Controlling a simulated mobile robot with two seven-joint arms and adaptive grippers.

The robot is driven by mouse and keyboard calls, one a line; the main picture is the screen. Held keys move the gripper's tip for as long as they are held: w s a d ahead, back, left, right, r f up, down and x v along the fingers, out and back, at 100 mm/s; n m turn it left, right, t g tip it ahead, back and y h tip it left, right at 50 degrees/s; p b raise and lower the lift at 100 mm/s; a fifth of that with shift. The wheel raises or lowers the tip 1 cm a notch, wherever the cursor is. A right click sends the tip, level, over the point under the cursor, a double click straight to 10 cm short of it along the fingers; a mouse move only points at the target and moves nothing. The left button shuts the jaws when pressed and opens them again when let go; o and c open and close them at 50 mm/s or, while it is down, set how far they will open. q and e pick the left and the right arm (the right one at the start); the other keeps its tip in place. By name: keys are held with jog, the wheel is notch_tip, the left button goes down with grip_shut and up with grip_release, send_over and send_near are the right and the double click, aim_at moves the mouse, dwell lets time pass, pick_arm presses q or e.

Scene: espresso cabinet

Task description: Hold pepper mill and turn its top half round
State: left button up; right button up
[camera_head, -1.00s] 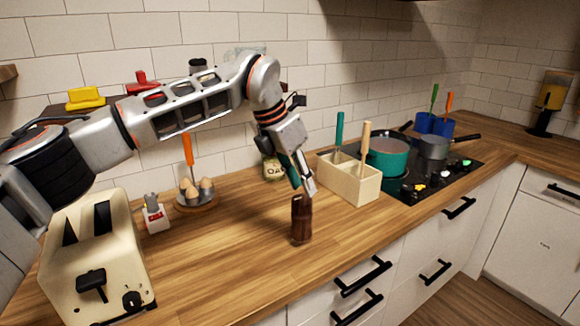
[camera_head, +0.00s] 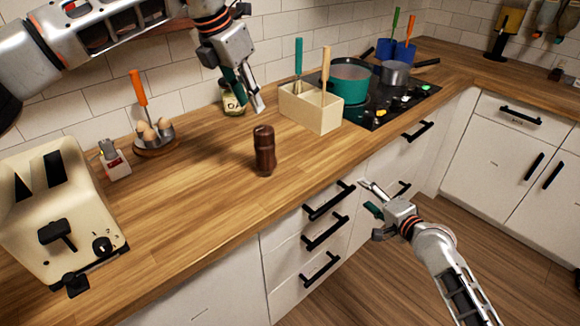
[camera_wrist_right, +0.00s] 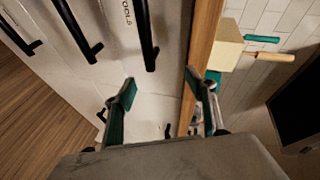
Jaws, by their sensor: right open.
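The pepper mill (camera_head: 264,152) is dark brown and stands upright on the wooden counter, near its front edge. My left gripper (camera_head: 250,108) hangs above and behind the mill in the head view, apart from it. Its two fingers look spread and nothing shows between them. My right gripper (camera_head: 366,196) is low in front of the drawer fronts, to the right of the mill. It is open and empty. Its two teal-padded fingers also show apart in the right wrist view (camera_wrist_right: 161,85). The mill cannot be made out in that wrist view.
A cream utensil box (camera_head: 311,110) stands right of the mill, before the hob with a teal pot (camera_head: 350,86). A toaster (camera_head: 62,215) and an egg stand (camera_head: 155,142) are left. Drawer handles (camera_head: 329,200) stick out near my right gripper. Counter around the mill is clear.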

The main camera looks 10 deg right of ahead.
aim_at(273, 160)
jog(key=w+d+r+m+t+y, duration=0.25)
jog(key=w+r+m, duration=0.5)
jog(key=r, duration=0.65)
jog(key=a+y, duration=0.1)
jog(key=a, duration=0.2)
jog(key=a+m+g+y, duration=0.1)
jog(key=a, duration=0.3)
jog(key=a+m+g+y, duration=0.1)
jog(key=a, duration=0.2)
jog(key=shift+s+a+f, duration=0.2)
jog(key=shift+s+a, duration=0.05)
jog(key=shift+s, duration=0.15)
jog(key=s+a+m+g+y, duration=0.1)
jog(key=s+a, duration=0.1)
jog(key=a, duration=0.3)
jog(key=s+a+m+g+y, duration=0.1)
jog(key=s+a+y, duration=0.1)
jog(key=a, duration=0.3)
jog(key=s+a+m+g+y, duration=0.1)
jog(key=s+a+m, duration=0.1)
jog(key=a, duration=0.3)
jog(key=shift+s+f+y, duration=0.25)
jog(key=shift+a, duration=0.3)
jog(key=x, duration=0.7)
jog(key=shift+w+a, duration=0.1)
jog(key=shift+a, duration=0.05)
